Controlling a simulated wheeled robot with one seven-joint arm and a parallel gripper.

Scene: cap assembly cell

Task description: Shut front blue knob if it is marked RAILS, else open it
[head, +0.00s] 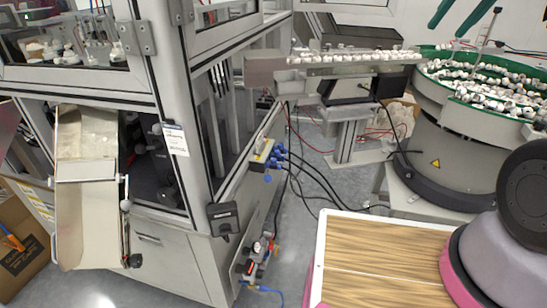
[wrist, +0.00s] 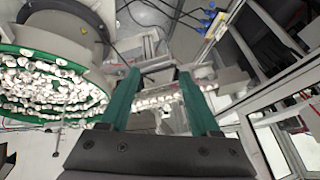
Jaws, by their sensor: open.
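Several small blue knobs or fittings (head: 277,155) sit on a valve block on the side of the machine frame in the head view, with black hoses running from them. Blue parts of this block (wrist: 208,17) also show at the top of the wrist view. I cannot tell which is the front knob, its position or any marking RAILS; the labels are too small to read. My gripper (head: 445,31) is at the top right of the head view, far from the knobs. Its green fingers (wrist: 158,72) stand apart and hold nothing.
A bowl feeder (head: 440,150) full of white caps stands at right, with a linear feed track (head: 340,70) leading to the machine. A regulator unit (head: 258,254) hangs low on the frame. A wooden-topped surface (head: 385,262) is at front right.

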